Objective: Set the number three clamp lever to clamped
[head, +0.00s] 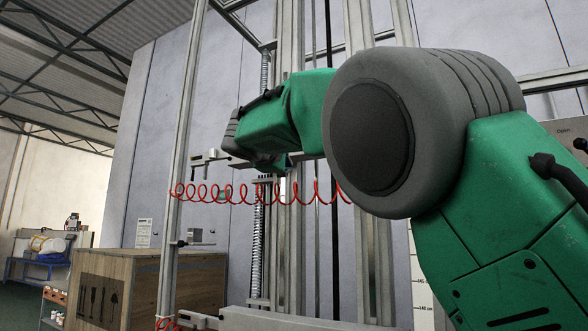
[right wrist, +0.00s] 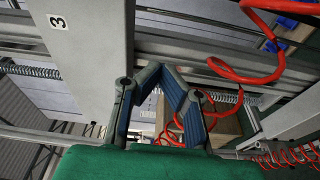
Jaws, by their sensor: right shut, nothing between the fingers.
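A white label with a "3" (right wrist: 57,22) is on a pale grey block at the upper left of the right wrist view. I cannot make out the number three clamp lever for certain in either view. My right gripper (right wrist: 165,72) is shut and empty; its blue-padded fingers close together at the tips, just right of the numbered block. I cannot tell whether it touches anything. In the head view my green right arm reaches in from the right and hides most of the gripper. My left gripper is not in view.
A red coiled hose (head: 246,194) hangs across the metal frame below my right wrist; it also shows near the fingers in the right wrist view (right wrist: 245,75). A metal post (head: 180,180) stands left. A wooden crate (head: 200,285) stands behind it. A panel marked "Open" (head: 562,131) is far right.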

